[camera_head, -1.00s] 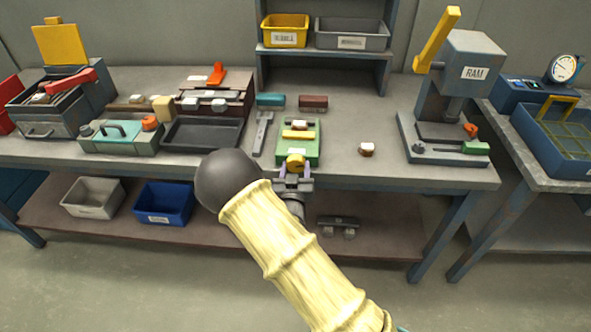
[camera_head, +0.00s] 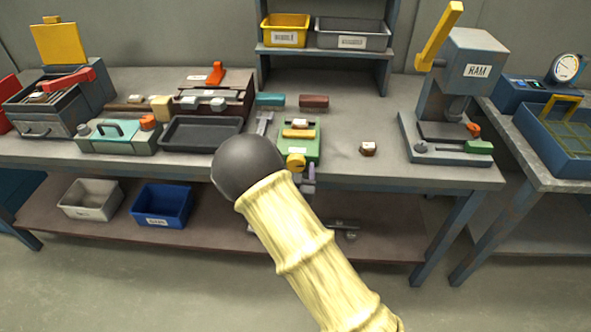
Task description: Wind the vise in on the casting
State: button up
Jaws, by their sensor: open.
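The green vise (camera_head: 312,150) stands at the front of the bench, with a round yellow knob (camera_head: 297,160) on its near end. A small block with a white top, apparently the casting (camera_head: 299,124), sits in the top of the vise; I cannot tell whether the jaws touch it. My gripper (camera_head: 308,176) is just in front of and below the yellow knob, mostly hidden behind my arm.
A small brown piece with a white top (camera_head: 367,149) lies right of the vise. A wrench-like tool (camera_head: 264,123) and a black tray (camera_head: 190,132) are to the left. The RAM press (camera_head: 465,85) stands at the right.

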jog(key=shift+s, duration=0.1)
jog(key=s+p, duration=0.2)
jog(key=s, duration=1.5)
jog(key=shift+a, duration=0.25)
jog(key=shift+s, duration=0.1)
